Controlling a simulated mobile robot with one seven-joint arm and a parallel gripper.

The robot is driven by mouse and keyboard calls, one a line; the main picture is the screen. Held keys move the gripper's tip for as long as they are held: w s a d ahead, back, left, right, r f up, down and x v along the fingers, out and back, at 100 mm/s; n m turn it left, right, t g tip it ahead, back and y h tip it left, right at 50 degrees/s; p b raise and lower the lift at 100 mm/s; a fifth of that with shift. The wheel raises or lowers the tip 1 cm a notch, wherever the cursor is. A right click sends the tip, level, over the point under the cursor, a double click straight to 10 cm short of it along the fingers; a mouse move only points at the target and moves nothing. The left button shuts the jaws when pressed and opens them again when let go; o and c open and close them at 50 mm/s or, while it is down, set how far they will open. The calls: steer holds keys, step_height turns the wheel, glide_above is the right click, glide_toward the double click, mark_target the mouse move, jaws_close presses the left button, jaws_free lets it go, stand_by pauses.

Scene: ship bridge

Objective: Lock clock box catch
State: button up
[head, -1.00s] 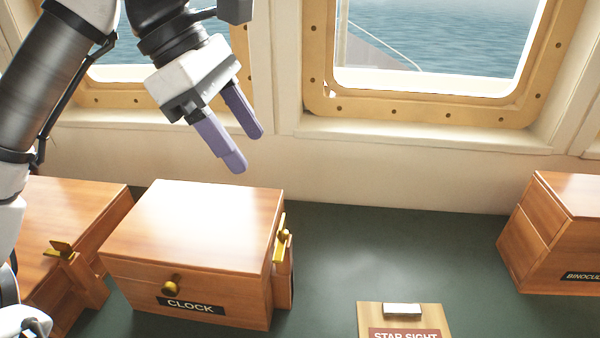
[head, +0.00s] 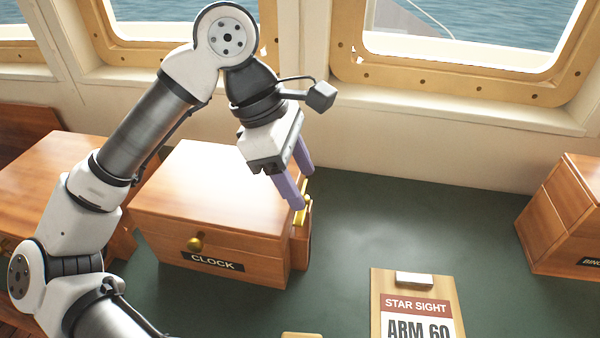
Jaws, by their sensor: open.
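The clock box (head: 222,222) is a wooden box with a black CLOCK label and a brass knob (head: 196,242) on its front. A brass catch (head: 303,205) sits on a wooden block on the box's right side. My gripper (head: 304,188) is open and points down at the box's right side, with its purple fingers close to the catch. The fingers hide part of the catch. I cannot tell whether they touch it or how far it is turned.
Another wooden box (head: 55,180) stands at the left. A binocular box (head: 570,222) stands at the right. A clipboard (head: 376,300) reading STAR SIGHT lies in front. The green counter (head: 430,210) between them is clear, with windows behind.

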steer(key=shift+d+f, duration=0.2)
steer(key=shift+f, duration=0.25)
steer(key=c, duration=1)
